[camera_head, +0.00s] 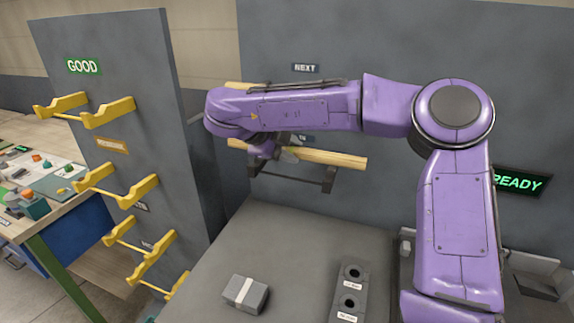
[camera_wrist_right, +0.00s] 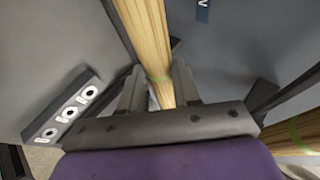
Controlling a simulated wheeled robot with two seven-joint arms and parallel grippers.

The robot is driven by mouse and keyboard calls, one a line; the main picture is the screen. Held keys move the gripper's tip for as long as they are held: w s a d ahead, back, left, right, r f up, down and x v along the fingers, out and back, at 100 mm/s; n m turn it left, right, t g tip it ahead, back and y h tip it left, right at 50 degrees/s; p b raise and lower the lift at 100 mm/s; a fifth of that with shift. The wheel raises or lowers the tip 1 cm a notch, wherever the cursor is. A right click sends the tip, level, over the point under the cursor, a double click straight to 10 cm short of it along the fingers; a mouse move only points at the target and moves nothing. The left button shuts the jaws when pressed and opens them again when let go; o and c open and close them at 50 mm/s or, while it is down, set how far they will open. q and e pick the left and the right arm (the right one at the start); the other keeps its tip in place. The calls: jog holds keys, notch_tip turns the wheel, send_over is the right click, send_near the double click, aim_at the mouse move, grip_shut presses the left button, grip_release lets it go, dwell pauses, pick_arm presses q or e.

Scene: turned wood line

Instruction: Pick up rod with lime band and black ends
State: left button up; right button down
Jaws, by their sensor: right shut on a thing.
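A pale wooden rod (camera_head: 335,159) lies crosswise at the dark wall bracket (camera_head: 300,180); I cannot tell whether it still touches the bracket. My right gripper (camera_head: 287,150) is shut on this rod near its middle. In the right wrist view the rod (camera_wrist_right: 148,35) passes between the fingers of my right gripper (camera_wrist_right: 160,92), with a faint lime band near the fingertips. No black shows on its visible right end. A second rod (camera_head: 238,85) is mostly hidden behind my right arm. Another rod with a greenish band (camera_wrist_right: 295,133) shows at the right in the wrist view. My left gripper is out of view.
A grey panel with yellow hooks (camera_head: 108,112) and a GOOD sign (camera_head: 83,66) stands at the left. The grey table holds a grey block (camera_head: 246,294) and a dark holder with round holes (camera_head: 350,290). A READY display (camera_head: 520,182) is at the right.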

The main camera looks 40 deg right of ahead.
jog(key=s+a+r+p, duration=0.5)
jog(key=s+r, duration=0.2)
jog(key=s, duration=0.3)
jog(key=shift+s+r+p, duration=0.2)
jog(key=shift+s+p, duration=0.1)
jog(key=shift+s, duration=0.1)
